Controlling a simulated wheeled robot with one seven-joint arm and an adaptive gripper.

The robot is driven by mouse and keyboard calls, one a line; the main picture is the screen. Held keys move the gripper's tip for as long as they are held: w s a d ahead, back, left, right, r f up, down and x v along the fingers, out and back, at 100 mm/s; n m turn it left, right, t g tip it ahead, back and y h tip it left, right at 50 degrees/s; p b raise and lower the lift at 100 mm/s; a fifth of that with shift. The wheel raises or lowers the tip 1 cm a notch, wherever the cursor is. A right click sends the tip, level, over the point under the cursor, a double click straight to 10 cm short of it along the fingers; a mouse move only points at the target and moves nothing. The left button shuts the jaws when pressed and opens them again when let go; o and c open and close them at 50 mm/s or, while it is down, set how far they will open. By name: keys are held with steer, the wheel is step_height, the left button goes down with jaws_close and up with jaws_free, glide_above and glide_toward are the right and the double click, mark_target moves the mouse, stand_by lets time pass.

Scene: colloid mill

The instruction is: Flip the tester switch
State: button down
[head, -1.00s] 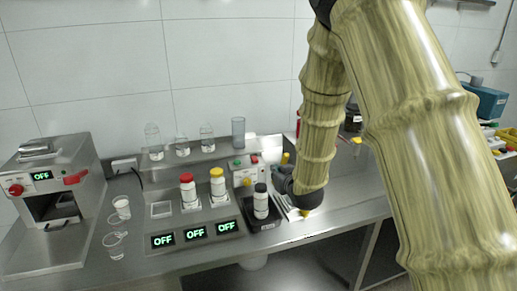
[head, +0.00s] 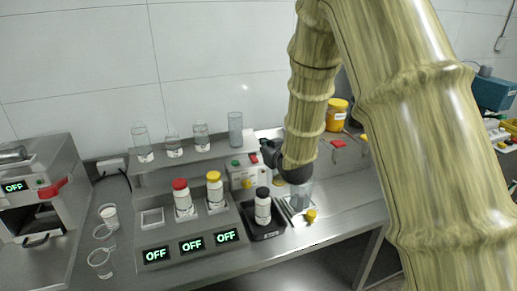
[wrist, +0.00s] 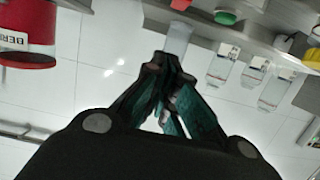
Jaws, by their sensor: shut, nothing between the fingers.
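A small pale control box (head: 239,176) stands behind the bottle station in the head view. It has a green button (head: 235,162), a red switch (head: 253,159) and a yellow knob (head: 247,183). I cannot tell which of these is the tester switch. My gripper (head: 267,150) is beside the box's right upper side, close to the red switch; contact cannot be told. In the wrist view, which is turned over, my gripper (wrist: 162,66) is shut and empty. A green button (wrist: 225,17) and a red part (wrist: 181,4) show beyond the fingertips.
A rack with red-capped (head: 182,198) and yellow-capped (head: 215,190) bottles and several OFF displays stands left. Glassware (head: 201,137) lines the shelf behind. A black-capped bottle (head: 262,205) stands on a black scale in front. A red container (wrist: 28,35) shows in the wrist view.

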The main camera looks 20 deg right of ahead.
steer(key=p, duration=0.4)
glide_above(254, 159)
steer(key=d, duration=0.1)
steer(key=shift+w+f, duration=0.2)
steer(key=shift+f, duration=0.3)
steer(key=shift+w+f, duration=0.2)
steer(key=shift+f, duration=0.3)
steer(key=shift+w+f+p, duration=0.25)
steer(key=shift+f+p, duration=0.1)
steer(key=shift+f, duration=0.85)
steer(key=shift+f+p, duration=0.35)
steer(key=shift+f, duration=0.6)
